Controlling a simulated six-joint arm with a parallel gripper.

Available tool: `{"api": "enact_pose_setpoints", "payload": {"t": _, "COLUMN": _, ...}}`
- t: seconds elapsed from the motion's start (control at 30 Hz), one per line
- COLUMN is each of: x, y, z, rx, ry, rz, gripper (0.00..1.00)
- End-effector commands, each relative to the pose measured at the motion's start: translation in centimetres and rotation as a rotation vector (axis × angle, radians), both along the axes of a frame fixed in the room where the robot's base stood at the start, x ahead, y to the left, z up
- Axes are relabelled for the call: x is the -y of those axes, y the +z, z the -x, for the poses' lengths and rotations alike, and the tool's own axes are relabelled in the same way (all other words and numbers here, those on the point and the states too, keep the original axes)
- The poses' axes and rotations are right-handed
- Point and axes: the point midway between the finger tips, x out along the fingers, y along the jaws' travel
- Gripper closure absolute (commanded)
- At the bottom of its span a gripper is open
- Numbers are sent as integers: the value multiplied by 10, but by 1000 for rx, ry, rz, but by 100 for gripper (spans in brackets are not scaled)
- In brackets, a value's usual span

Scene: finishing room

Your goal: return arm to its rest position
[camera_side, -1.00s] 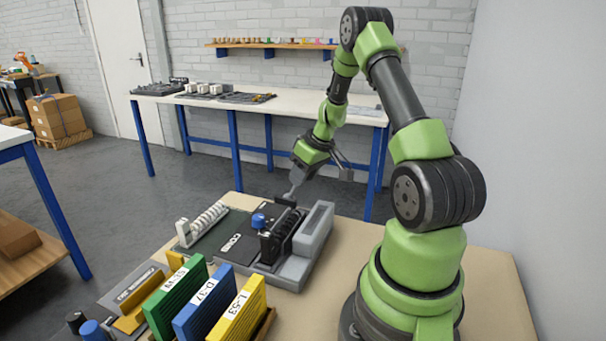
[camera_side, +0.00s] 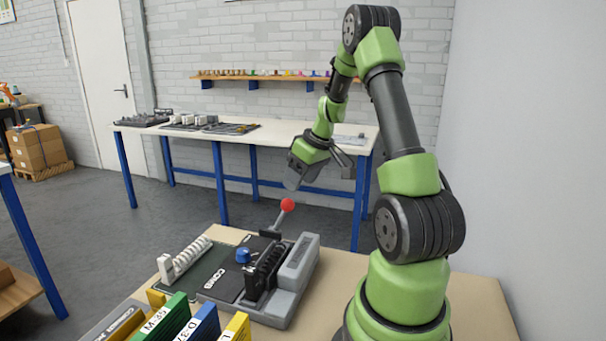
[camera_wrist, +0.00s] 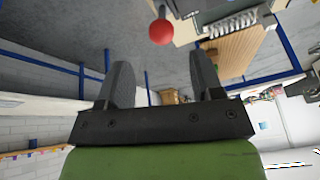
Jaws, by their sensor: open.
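My gripper (camera_side: 292,178) hangs in the air above the far side of the near table in the side view. In the wrist view its two dark fingers (camera_wrist: 160,85) stand wide apart with nothing between them. A lever with a red ball knob (camera_side: 287,204) rises from the grey machine (camera_side: 298,268) on the near table, just below my gripper and apart from it. The red knob also shows in the wrist view (camera_wrist: 161,32), beyond the fingertips. The lever leans to the right.
The machine carries a blue knob (camera_side: 243,255) and a white comb (camera_side: 183,260). Green, blue and yellow binders (camera_side: 205,325) stand at the near edge. A white bench (camera_side: 280,132) with blue legs stands behind, and a shelf (camera_side: 270,76) hangs on the wall.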

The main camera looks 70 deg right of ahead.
Motion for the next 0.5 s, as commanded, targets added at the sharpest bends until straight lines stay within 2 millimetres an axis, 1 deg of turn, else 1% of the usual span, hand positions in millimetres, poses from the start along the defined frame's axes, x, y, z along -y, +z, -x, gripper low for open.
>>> {"api": "enact_pose_setpoints", "payload": {"t": 0.03, "x": 0, "y": 6, "z": 2, "rx": 2, "ry": -1, "rz": 3, "gripper": 40}}
{"api": "enact_pose_setpoints", "payload": {"t": 0.17, "x": 0, "y": 13, "z": 5, "rx": 1, "ry": 0, "rz": 1, "gripper": 40}}
{"api": "enact_pose_setpoints", "payload": {"t": 0.5, "x": 0, "y": 13, "z": 6, "rx": 0, "ry": 0, "rz": 0, "gripper": 40}}
